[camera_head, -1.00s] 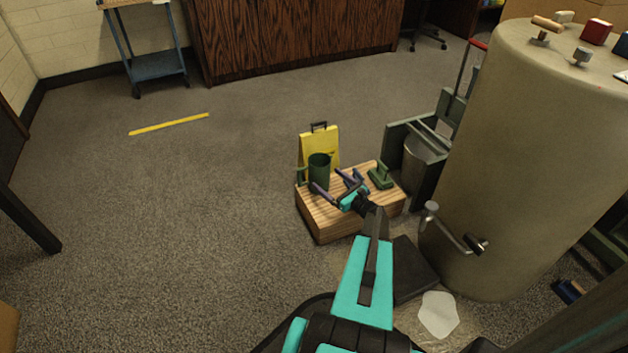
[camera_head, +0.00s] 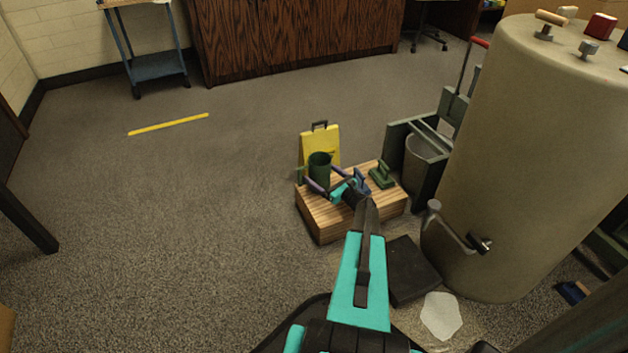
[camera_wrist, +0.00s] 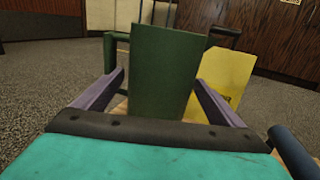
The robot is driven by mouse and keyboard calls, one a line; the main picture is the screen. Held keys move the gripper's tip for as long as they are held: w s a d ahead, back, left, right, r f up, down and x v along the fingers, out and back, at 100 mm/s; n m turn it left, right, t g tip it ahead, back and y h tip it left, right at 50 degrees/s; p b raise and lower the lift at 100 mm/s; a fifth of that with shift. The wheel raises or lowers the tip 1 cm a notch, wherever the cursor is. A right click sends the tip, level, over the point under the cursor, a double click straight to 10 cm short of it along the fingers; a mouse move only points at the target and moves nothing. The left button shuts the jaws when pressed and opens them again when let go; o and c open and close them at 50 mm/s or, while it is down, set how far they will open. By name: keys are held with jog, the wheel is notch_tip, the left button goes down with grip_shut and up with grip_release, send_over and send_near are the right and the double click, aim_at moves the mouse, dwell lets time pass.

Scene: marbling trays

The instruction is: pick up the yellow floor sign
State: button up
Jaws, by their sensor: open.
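The yellow floor sign (camera_head: 326,142) stands upright on the carpet just behind a low wooden box, with a dark handle at its top. Its lower part is hidden by the box and a green mug (camera_head: 319,168). In the wrist view the yellow sign (camera_wrist: 226,78) shows behind and to the right of the green mug (camera_wrist: 165,72). My gripper (camera_wrist: 160,88) is open, its two purple fingers on either side of the mug in that view. The mug is ahead of or between the fingers; I cannot tell if they touch it. Nothing is visibly held.
The wooden box (camera_head: 325,217) also carries a green tool (camera_head: 381,176) and a blue item (camera_head: 362,182). A large beige cylinder (camera_head: 525,170) and a grey bin (camera_head: 422,163) stand to the right. Open carpet lies to the left, with a yellow floor strip (camera_head: 168,124).

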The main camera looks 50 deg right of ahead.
aim_at(312, 160)
jog(key=shift+w, duration=0.75)
jog(key=shift+c, duration=0.2)
jog(key=c, duration=1.2)
jog(key=shift+o, duration=0.2)
jog(key=shift+r+p, duration=0.4)
jog(key=shift+r, duration=0.45)
notch_tip(312, 160, up, 2)
jog(key=shift+r+p, duration=0.15)
jog(key=shift+p, duration=0.5)
jog(key=s+a+p, duration=0.1)
jog(key=s+a, duration=0.3)
jog(key=s, duration=0.2)
jog(key=s+a+r+p, duration=0.1)
jog(key=s+a+p, duration=0.1)
jog(key=s+a, duration=0.3)
jog(key=shift+s+p, duration=0.3)
jog(key=shift+s, duration=0.85)
